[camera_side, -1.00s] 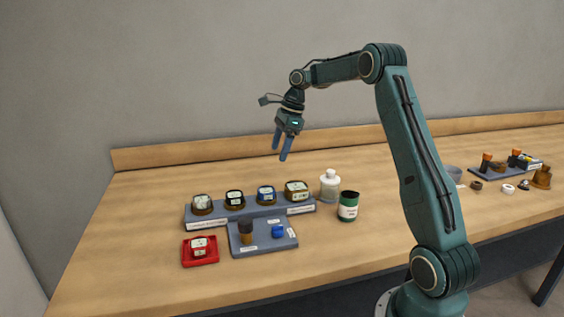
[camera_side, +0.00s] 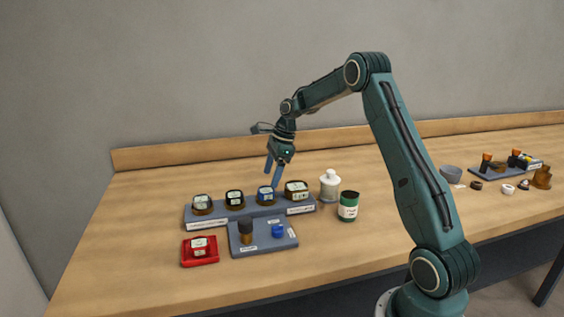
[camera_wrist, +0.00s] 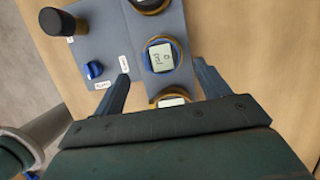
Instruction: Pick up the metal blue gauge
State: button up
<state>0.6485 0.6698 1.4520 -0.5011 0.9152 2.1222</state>
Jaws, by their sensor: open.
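The blue gauge (camera_side: 265,195) sits third from the left in a row of gauges on the grey-blue rack (camera_side: 234,216). In the wrist view the blue gauge (camera_wrist: 161,56) shows a square light display inside a blue and brass-coloured ring. My gripper (camera_side: 271,179) is open and empty, just above and behind the gauge in the side view. In the wrist view its fingers lie to either side of the gauge, with their tips (camera_wrist: 160,70) still apart from it.
Two darker gauges (camera_side: 234,199) stand left of it, and a larger brass one (camera_side: 296,190) right. In front are a tray (camera_side: 262,248) with a blue knob (camera_side: 278,230) and a dark cylinder (camera_side: 246,230), and a red holder (camera_side: 200,258). A white bottle (camera_side: 330,186) and green jar (camera_side: 348,206) stand right.

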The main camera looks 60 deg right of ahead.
aim_at(267, 189)
jog(key=shift+f, duration=0.1)
jog(key=shift+x, duration=2.5)
jog(key=shift+w, duration=0.1)
jog(key=c, duration=1.2)
jog(key=shift+r, duration=5.05)
